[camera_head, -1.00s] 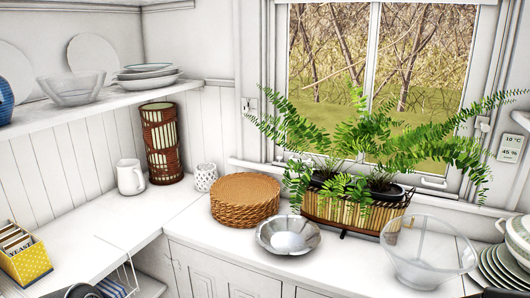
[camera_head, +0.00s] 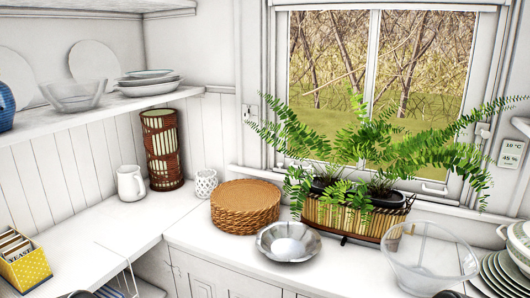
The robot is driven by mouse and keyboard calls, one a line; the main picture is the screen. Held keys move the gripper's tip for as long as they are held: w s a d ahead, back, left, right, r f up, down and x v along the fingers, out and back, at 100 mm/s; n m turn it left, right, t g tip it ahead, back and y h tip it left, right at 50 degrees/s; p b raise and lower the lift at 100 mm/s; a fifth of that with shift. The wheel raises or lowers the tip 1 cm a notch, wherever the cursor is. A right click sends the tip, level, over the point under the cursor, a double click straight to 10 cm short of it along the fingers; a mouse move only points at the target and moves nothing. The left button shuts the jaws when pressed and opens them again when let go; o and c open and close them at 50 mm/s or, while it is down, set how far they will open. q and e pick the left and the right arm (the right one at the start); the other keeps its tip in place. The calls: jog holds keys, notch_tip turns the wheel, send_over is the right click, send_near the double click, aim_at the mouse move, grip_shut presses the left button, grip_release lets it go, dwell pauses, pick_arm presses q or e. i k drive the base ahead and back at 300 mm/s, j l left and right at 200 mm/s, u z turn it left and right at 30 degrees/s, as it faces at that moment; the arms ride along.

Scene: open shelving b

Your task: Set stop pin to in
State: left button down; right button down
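I cannot pick out a stop pin for certain. The window (camera_head: 376,95) is shut above the counter, with fern leaves covering part of its lower edge. A small white fitting (camera_head: 250,113) sits on the left side of its frame, and another (camera_head: 483,131) on the right side. A pale handle (camera_head: 434,188) shows at the lower right of the window. These fittings are too small to tell their setting. Neither of my grippers is in view.
The white counter (camera_head: 110,222) holds a metal bowl (camera_head: 288,242), woven placemats (camera_head: 245,206), a fern planter (camera_head: 345,218), a glass bowl (camera_head: 428,262), a jug (camera_head: 131,182) and stacked plates (camera_head: 500,275). A shelf (camera_head: 105,107) runs along the left wall. Dark shapes at the bottom edge are cut off.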

aim_at(485, 134)
jog(key=z, duration=1.3)
jog(key=i+j, duration=0.15)
jog(key=j, duration=0.2)
jog(key=i+j, duration=0.2)
jog(key=j, duration=0.15)
jog(key=i+j, duration=0.15)
jog(key=j, duration=0.2)
jog(key=i+j, duration=0.2)
jog(key=j, duration=0.15)
jog(key=i+j, duration=0.15)
jog(key=j, duration=0.25)
jog(key=z, duration=2)
